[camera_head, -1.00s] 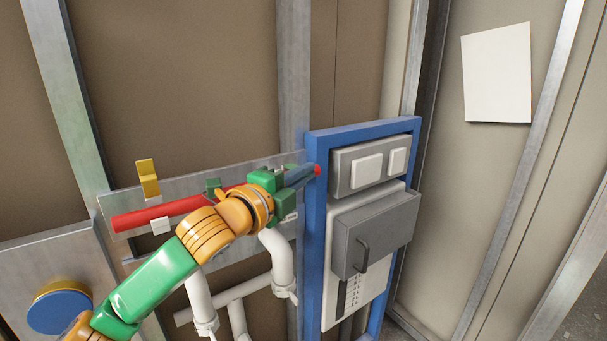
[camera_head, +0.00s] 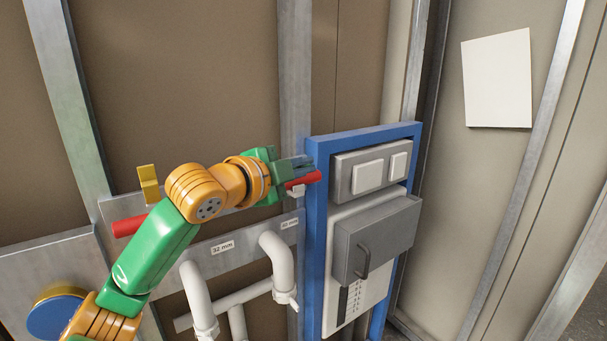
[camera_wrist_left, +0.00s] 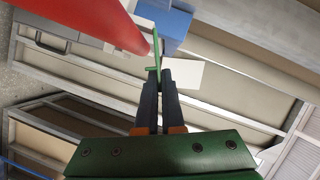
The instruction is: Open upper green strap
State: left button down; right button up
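A thin green strap (camera_wrist_left: 155,48) stands up beside the red pipe in the left wrist view. Its lower end reaches between the fingertips of my left gripper (camera_wrist_left: 158,76), whose dark fingers are close together on it. In the head view my left gripper (camera_head: 303,163) points right, just above the right end of the red pipe (camera_head: 304,180) and beside the blue frame. The strap is too small or hidden to make out there. My left arm covers the middle of the pipe. My right gripper is not in view.
The blue frame (camera_head: 316,230) with a grey panel (camera_head: 345,158) stands right beside the fingertips. A metal plate (camera_head: 205,262) and white pipes (camera_head: 277,258) lie below. A yellow bracket (camera_head: 148,184) is at left. A white sheet (camera_head: 497,78) hangs at right.

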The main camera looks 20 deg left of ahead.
pick_arm(q)
jog(key=shift+w+a+r+n+g, duration=0.15)
jog(key=shift+r+n+g, duration=0.2)
jog(key=shift+n, duration=0.2)
jog(key=shift+w+a+r+n+g, duration=0.15)
jog(key=shift+r+n+g, duration=0.1)
jog(key=shift+r+n, duration=0.25)
jog(key=shift+w+a+r+n+g+h, duration=0.15)
jog(key=shift+a+r+n+g+h, duration=0.1)
jog(key=shift+n, duration=0.3)
jog(key=shift+w+a+r+n+g+h, duration=0.1)
jog(key=shift+n+g+h, duration=0.15)
jog(key=shift+n, duration=0.25)
jog(key=shift+w+a+r+n+g+h, duration=0.3)
jog(key=shift+a+n+g+h, duration=0.1)
jog(key=shift+n, duration=0.4)
jog(key=shift+w+a+r+n+g+h, duration=0.15)
jog(key=shift+w+a+n+g+h, duration=0.3)
jog(key=shift+n, duration=0.45)
jog(key=c, duration=1.1)
grip_release()
jog(key=shift+o, duration=0.3)
jog(key=shift+w, duration=0.1)
